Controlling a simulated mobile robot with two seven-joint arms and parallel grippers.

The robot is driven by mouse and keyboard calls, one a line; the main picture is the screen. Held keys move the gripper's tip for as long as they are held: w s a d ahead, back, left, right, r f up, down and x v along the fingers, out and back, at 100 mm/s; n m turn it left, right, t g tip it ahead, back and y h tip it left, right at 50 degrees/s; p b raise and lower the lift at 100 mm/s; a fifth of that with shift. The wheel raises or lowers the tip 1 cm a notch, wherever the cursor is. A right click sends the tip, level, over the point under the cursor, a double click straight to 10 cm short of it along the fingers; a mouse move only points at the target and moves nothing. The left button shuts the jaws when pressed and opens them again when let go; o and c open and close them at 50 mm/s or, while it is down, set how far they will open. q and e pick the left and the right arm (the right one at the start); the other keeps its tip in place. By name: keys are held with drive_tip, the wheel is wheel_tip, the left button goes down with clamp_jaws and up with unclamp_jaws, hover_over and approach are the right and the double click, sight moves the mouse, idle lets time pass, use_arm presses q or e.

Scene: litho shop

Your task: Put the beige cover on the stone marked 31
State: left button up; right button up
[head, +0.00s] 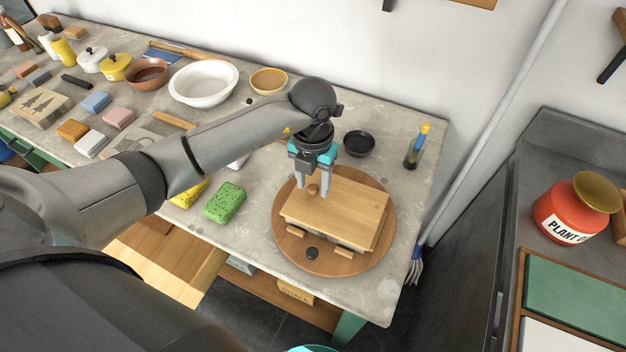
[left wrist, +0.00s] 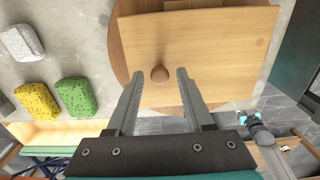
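A beige wooden cover (head: 345,213) with a small round knob (head: 313,189) lies flat over a round wooden board (head: 382,188) on the table. Greyish block edges and small wooden pieces show under its front edge; what it rests on is mostly hidden. I see no number 31. My left gripper (head: 312,186) points down at the knob and is open. In the left wrist view, the knob (left wrist: 160,74) appears between the two separated fingertips (left wrist: 157,78), with a gap on each side. The cover (left wrist: 200,52) fills the upper middle there.
A green sponge (head: 224,203) and a yellow sponge (head: 188,194) lie left of the board. A black bowl (head: 359,143) and a bottle (head: 416,150) stand behind it. A stone with tree drawings (head: 40,106) lies far left. The table's right edge is close.

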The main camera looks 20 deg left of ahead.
use_arm(q)
drive_tip(key=shift+o, duration=0.2)
wheel_tip(320, 180, up, 12)
idle(0.5)
